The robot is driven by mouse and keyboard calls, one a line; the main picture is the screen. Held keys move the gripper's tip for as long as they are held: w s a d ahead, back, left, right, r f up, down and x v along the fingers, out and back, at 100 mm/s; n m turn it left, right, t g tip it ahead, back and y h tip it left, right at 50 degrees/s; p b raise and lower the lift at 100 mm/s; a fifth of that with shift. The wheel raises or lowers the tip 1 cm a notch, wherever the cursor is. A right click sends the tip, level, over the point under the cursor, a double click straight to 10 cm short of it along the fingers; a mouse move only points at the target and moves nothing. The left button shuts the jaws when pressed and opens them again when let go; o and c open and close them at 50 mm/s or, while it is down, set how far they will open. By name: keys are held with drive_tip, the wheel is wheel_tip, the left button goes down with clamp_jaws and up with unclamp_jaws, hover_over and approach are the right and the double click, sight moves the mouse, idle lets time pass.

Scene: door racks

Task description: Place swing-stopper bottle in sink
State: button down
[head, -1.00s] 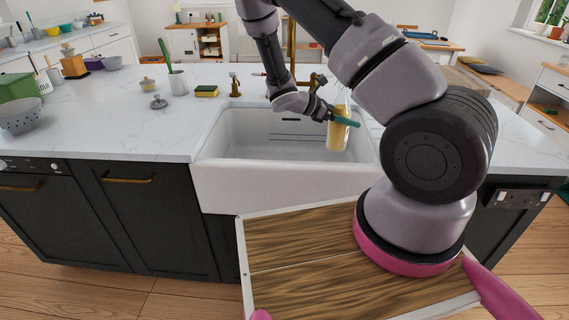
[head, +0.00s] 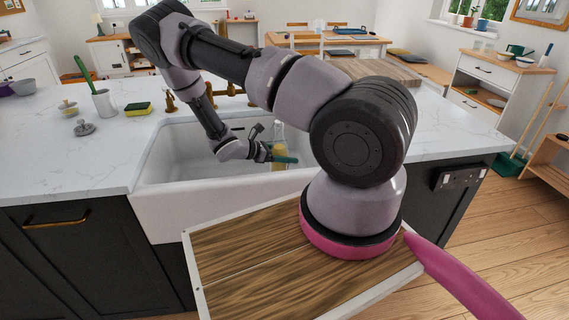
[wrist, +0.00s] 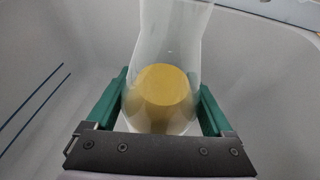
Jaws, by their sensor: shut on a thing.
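The swing-stopper bottle (head: 279,152) is clear, with yellow contents low down. It is inside the white sink (head: 160,211), toward the basin's right side. My gripper (head: 283,160) has green fingers and is shut on the bottle. In the wrist view the bottle (wrist: 166,92) stands between the two green fingers of my gripper (wrist: 162,108), with the pale basin walls around it. Its stopper is outside the wrist view and too small to make out in the head view. I cannot tell whether its base touches the sink floor.
A brass tap (head: 170,102) stands behind the sink. On the counter (head: 60,160) to the left are a sponge (head: 138,108), a utensil pot (head: 103,102) and a grey lid (head: 84,127). The counter right of the sink is clear near the edge.

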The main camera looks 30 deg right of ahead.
drive_tip(key=shift+f, duration=1.65)
unclamp_jaws()
drive_tip(key=shift+f, duration=0.15)
drive_tip(key=v, duration=1.2)
drive_tip(key=s+a+r+m+y, duration=0.1)
drive_tip(key=s+r+m+y, duration=0.2)
drive_tip(key=r, duration=0.7)
drive_tip(key=s+r+m+y, duration=0.1)
drive_tip(key=r+m+y, duration=0.4)
drive_tip(key=r, duration=0.5)
drive_tip(key=s+a+r+m+y, duration=0.1)
drive_tip(key=r+m+y, duration=0.1)
drive_tip(key=r+m, duration=0.5)
drive_tip(key=s+r+m+t+y, duration=0.2)
drive_tip(key=s+r+m+t, duration=0.1)
drive_tip(key=s+r, duration=0.5)
drive_tip(key=s+r+m+t+y, duration=0.3)
drive_tip(key=s+r, duration=0.5)
drive_tip(key=r, duration=0.5)
drive_tip(key=shift+a+m+t, duration=0.3)
drive_tip(key=shift+a+t, duration=0.1)
drive_tip(key=shift+t, duration=0.4)
